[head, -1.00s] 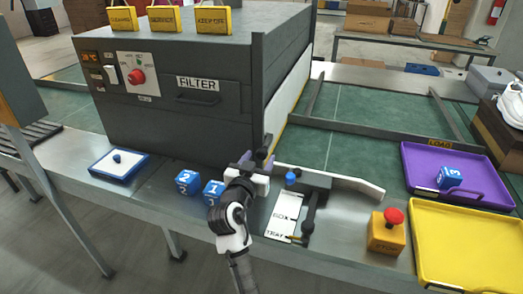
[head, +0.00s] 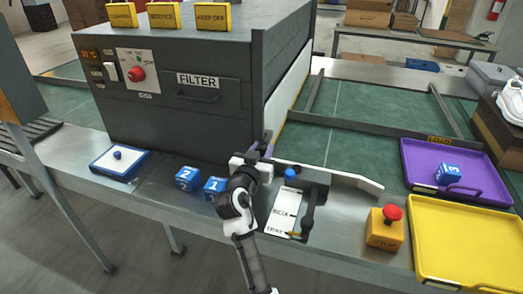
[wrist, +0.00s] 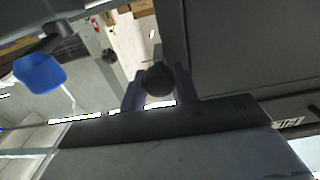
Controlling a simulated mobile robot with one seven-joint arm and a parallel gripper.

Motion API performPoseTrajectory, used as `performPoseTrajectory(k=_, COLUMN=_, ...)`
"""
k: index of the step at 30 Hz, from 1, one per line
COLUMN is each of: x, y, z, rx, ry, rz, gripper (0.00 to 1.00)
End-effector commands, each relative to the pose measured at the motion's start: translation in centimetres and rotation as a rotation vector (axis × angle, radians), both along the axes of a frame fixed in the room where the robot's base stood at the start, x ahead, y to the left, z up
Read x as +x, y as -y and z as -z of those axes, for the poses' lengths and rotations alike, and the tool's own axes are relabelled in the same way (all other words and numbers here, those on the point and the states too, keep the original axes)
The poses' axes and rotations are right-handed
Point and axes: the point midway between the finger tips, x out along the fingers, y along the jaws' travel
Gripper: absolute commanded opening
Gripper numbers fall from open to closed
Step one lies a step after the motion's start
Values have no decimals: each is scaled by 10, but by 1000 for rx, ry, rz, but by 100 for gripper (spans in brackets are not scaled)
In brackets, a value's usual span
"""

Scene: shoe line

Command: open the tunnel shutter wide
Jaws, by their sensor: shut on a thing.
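The tunnel (head: 190,115) is a big dark grey box at the left centre of the head view, with a "FILTER" drawer on its front. My gripper (head: 262,148) is at its lower right front corner. In the wrist view my gripper (wrist: 152,95) has its purple fingers on either side of a round black knob (wrist: 158,79) and is shut on it. A dark bar lies below the knob there. The knob looks like the shutter's handle; the shutter panel itself is hard to make out, so I cannot tell how far it is open.
Numbered blue cubes (head: 188,178) and a blue-and-white tray (head: 119,162) lie left of my arm. A blue knob (head: 290,174), a white card (head: 283,212) and a red stop button (head: 392,213) are to the right. Purple (head: 490,190) and yellow (head: 470,277) trays stand far right.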

Motion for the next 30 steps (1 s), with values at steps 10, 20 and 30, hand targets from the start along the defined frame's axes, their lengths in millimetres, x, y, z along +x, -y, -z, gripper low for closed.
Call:
performPoseTrajectory(k=10, x=0, y=0, z=-20, rx=0, ry=2, rz=-1, gripper=0)
performPoseTrajectory(k=20, x=0, y=-1, z=-106, rx=1, ry=4, rz=-2, gripper=0)
performPoseTrajectory(k=30, x=0, y=-1, z=-176, rx=0, ry=5, rz=-2, gripper=0)
